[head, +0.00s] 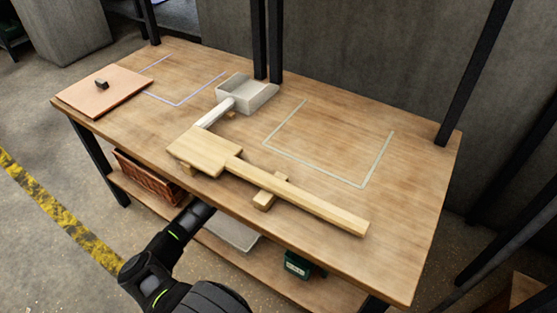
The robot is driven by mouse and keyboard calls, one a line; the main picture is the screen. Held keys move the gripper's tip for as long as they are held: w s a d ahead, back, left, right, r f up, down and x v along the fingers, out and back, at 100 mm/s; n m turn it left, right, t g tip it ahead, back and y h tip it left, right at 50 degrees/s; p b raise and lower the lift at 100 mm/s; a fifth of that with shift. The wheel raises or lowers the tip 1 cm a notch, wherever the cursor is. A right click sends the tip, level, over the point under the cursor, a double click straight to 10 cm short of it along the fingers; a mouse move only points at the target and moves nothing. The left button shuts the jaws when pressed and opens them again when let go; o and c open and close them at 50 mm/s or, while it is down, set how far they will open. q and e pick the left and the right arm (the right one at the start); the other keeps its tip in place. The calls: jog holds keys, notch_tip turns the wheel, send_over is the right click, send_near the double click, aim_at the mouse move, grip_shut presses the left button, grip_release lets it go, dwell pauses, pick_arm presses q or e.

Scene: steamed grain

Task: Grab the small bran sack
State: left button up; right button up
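I see nothing that I can clearly tell is a small bran sack. A pale, flat-looking thing (232,234) lies on the lower shelf under the table, partly hidden by the tabletop and my arm. I cannot tell what it is. One black arm of mine with green stripes comes up from the bottom, and its far end reaches the table's front edge. No gripper fingers show at that end. My other gripper is not in view.
The wooden table (410,240) holds a wooden paddle (300,197) on a small block, a pale scoop (245,93), a reddish board (105,90) and two taped outlines. A brown basket (148,177) and a green box (298,265) stand on the lower shelf (325,292). The table's right part is clear.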

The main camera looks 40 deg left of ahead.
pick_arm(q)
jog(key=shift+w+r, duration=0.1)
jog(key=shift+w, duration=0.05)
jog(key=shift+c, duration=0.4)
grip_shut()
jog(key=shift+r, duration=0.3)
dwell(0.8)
